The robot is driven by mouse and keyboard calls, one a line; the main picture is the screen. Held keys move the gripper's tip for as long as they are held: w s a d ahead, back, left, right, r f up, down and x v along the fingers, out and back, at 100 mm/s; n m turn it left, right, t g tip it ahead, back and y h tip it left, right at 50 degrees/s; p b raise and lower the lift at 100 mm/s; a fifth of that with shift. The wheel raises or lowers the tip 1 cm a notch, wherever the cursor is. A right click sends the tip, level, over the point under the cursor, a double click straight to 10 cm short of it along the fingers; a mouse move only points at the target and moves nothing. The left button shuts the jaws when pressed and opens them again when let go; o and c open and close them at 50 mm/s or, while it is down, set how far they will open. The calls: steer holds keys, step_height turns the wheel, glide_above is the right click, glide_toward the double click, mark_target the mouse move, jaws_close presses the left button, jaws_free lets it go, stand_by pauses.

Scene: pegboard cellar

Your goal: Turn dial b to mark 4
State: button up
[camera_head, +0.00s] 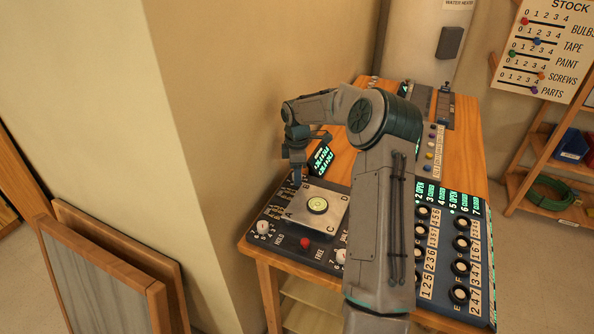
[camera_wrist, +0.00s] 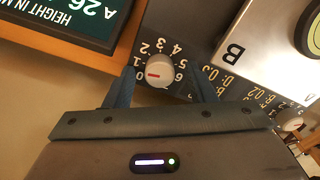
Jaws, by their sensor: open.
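Dial b (camera_wrist: 160,73) is a pale round knob with a red pointer line, on a dark panel beside the letter B in the wrist view. Its marks run from 0 to 6. The red line points left in the picture, close to 0. My gripper (camera_wrist: 163,84) is open, with one finger on each side of the knob; I cannot tell whether they touch it. In the head view my gripper (camera_head: 298,172) is over the far left corner of the panel, by the letter B, and hides the dial.
A light plate (camera_head: 290,212) with a round bubble level (camera_head: 318,205) lies beside it. A lit green display (camera_wrist: 70,18) stands close by. Other dials (camera_head: 263,227), a red button (camera_head: 305,243) and a bank of knobs (camera_head: 461,244) share the bench. A wall is close on the left.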

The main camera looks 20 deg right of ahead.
steer(key=c, duration=1)
steer(key=shift+o, duration=0.2)
